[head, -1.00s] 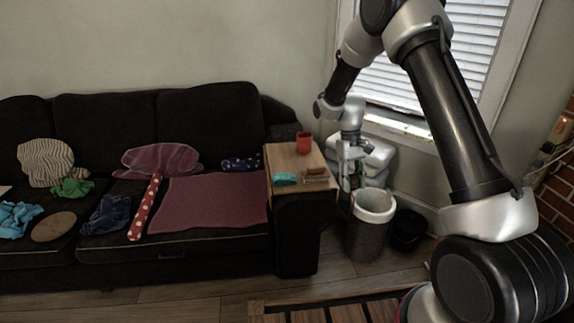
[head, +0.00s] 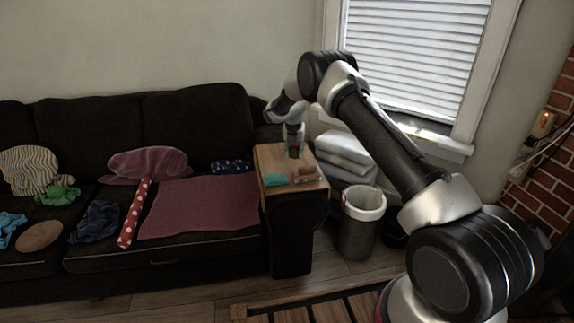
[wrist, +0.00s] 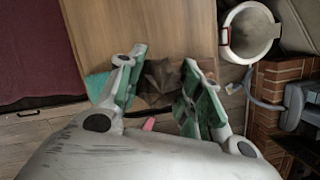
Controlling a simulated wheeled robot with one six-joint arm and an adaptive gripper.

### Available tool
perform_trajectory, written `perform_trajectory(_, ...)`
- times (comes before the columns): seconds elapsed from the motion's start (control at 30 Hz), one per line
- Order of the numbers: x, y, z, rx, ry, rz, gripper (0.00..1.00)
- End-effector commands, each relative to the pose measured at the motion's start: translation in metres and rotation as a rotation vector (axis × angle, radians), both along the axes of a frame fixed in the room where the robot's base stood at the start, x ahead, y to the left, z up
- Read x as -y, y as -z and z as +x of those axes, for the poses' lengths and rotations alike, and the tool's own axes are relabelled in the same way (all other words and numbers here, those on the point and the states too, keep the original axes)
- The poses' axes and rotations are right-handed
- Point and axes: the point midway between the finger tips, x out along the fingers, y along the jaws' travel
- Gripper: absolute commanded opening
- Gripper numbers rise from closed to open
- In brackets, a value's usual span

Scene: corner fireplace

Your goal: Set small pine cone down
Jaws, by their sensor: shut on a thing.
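The small pine cone (wrist: 160,78) is a dark brown, angular shape between my fingertips in the wrist view. My gripper (wrist: 158,88) is shut on it, with a green-padded finger on each side. In the head view my gripper (head: 294,152) points down at the back part of the wooden top (head: 268,155) on the sofa's arm. The pine cone is too small to make out there. The wooden top also shows beneath the fingers in the wrist view (wrist: 125,30). I cannot tell whether the cone touches it.
A teal item (head: 275,180) and a brown item (head: 304,174) lie on the wooden top's front half. A bin with a white rim (head: 364,203) stands on the floor to the right. White stacked cushions (head: 345,150) are behind it. The sofa (head: 190,115) is at left.

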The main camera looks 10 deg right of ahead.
Motion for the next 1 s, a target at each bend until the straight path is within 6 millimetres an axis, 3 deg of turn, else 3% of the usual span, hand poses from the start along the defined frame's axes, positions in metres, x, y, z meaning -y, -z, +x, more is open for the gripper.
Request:
perform_trajectory(0.2,-0.005,0.004,0.027,0.001,-0.279,0.002,0.14)
perform_trajectory(0.43,-0.008,0.009,0.037,-0.001,-0.418,0.0,0.14)
perform_trajectory(0.7,-0.008,0.057,0.037,-0.003,-0.431,-0.001,0.14)
perform_trajectory(1.0,-0.008,0.09,0.037,-0.003,-0.43,-0.001,0.14)
